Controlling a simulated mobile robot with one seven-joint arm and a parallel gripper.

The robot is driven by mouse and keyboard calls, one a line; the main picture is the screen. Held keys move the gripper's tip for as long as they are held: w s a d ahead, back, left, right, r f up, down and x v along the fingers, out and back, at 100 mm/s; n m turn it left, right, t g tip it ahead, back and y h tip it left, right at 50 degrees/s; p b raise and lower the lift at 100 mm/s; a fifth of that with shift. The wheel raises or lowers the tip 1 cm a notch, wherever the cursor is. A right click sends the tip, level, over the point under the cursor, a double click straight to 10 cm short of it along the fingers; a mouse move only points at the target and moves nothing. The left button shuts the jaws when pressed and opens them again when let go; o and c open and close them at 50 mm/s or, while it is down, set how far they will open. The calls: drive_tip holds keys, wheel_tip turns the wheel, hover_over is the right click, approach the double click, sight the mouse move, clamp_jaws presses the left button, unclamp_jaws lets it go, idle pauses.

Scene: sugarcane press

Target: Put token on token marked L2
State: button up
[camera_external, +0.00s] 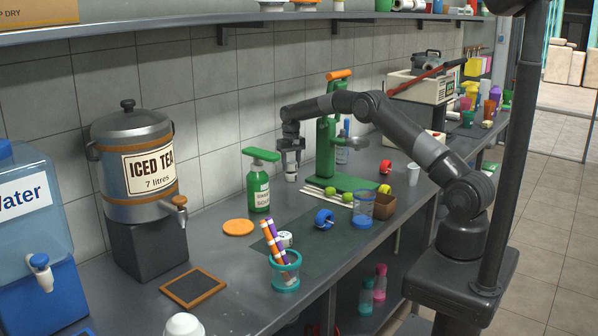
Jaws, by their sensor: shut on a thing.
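My gripper (291,171) points down above the counter, between the green soap bottle and the green press. It is shut on a small whitish thing (291,178), which seems to be a token; any mark on it is too small to read. A small white round thing with dark marks (286,239) sits on the dark mat behind the cup of striped straws. It may be another token, but I cannot read L2 on it. It is in front of my gripper and lower in the picture, well apart from it.
An orange disc (238,227) lies left. The dark mat (300,250) has some bare room.

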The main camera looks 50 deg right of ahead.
sight(291, 162)
drive_tip(key=shift+f, duration=0.5)
drive_tip(key=shift+f, duration=0.15)
drive_tip(key=o, duration=1)
wheel_tip(291, 162, up, 12)
drive_tip(key=shift+r, duration=0.2)
